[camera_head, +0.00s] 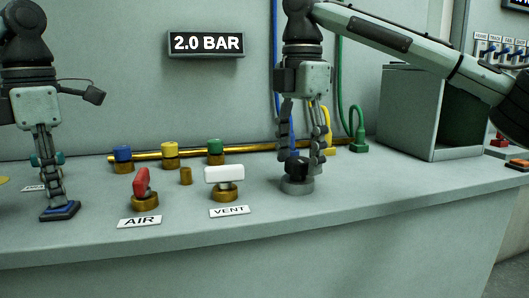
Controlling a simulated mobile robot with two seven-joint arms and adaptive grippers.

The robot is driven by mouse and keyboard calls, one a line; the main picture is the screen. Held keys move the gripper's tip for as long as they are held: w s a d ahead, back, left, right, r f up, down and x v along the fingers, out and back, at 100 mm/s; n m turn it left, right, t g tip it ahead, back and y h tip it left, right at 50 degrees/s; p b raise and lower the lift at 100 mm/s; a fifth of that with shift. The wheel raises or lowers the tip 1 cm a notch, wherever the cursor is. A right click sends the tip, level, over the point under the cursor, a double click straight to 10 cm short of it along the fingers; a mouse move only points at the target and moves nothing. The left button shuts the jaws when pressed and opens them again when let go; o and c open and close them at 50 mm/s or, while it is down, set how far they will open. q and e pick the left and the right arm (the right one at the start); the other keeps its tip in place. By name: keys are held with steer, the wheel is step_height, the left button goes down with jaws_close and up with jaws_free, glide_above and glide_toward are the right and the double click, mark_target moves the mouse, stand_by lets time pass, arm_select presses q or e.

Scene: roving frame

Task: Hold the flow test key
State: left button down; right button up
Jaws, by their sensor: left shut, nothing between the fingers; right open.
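A flat dark key with a blue edge (62,213) lies on the bench at the left; I take it for the flow test key, though no label on it can be read. My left gripper (56,198) points down with its fingers shut and empty, the tips at the key's top; whether they press it down I cannot tell. My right gripper (302,160) points down and is open, its fingers on either side of a black knob (297,167) on a round grey base (297,186). Contact with the knob is unclear.
A red AIR handle (141,182) and a white VENT handle (224,174) stand between my grippers. Blue, yellow and green caps (170,149) line a brass pipe behind. A sign (207,43) reads 2.0 BAR. A grey open box (430,112) stands right.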

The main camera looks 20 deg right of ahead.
steer(key=shift+c, duration=0.6)
steer(key=c, duration=1)
steer(key=shift+m, duration=0.3)
steer(key=m, duration=0.3)
steer(key=shift+m, duration=1.8)
steer(key=o, duration=1.1)
